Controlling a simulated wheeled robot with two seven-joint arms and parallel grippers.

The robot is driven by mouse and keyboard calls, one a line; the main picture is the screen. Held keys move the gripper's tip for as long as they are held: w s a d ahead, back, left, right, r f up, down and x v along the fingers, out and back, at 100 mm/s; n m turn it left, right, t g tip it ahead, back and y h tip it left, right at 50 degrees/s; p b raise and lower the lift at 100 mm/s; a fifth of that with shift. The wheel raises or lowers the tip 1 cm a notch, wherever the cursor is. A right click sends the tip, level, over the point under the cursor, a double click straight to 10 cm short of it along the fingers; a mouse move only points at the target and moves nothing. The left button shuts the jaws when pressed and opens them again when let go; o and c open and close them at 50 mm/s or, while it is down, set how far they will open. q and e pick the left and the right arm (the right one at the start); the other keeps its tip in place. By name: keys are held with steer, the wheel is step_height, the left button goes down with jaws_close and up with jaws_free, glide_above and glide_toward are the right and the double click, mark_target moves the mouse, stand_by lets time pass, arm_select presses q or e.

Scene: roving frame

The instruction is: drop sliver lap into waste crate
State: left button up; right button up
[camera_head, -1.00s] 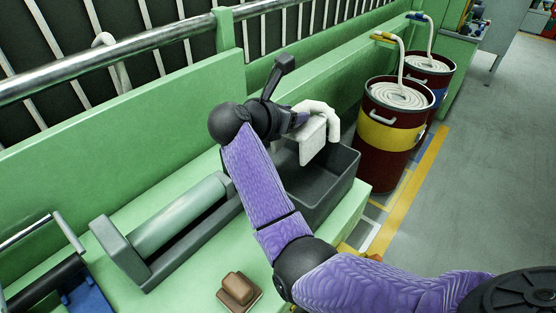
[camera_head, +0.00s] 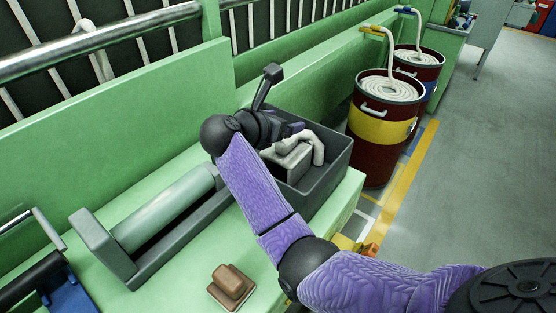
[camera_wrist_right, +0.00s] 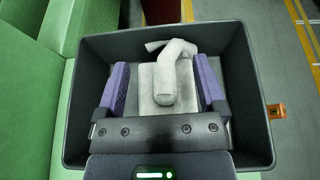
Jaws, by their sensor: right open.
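The sliver lap (camera_head: 310,143) is a soft off-white strip with a bent end, lying with a pale flat piece inside the dark grey waste crate (camera_head: 333,172). In the right wrist view the lap (camera_wrist_right: 172,75) shows between the two purple fingers, inside the crate walls (camera_wrist_right: 75,110). My right gripper (camera_head: 290,138) reaches into the crate from above. In the wrist view its fingers (camera_wrist_right: 162,82) stand apart, with narrow gaps on both sides of the pale piece. Whether the lap rests fully on the crate floor is hard to tell. My left gripper is out of view.
The crate stands at the right end of a green bench (camera_head: 190,265). A grey-green roller (camera_head: 165,208) in a cradle and a brown block (camera_head: 231,286) are to its left. A dark red drum (camera_head: 380,150) with coiled sliver stands beyond it.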

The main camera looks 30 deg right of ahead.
steer(key=v, duration=0.9)
steer(key=shift+a, duration=0.1)
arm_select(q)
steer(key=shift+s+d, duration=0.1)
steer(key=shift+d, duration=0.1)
arm_select(e)
steer(key=shift+s+a+r, duration=0.15)
steer(key=shift+a, duration=0.15)
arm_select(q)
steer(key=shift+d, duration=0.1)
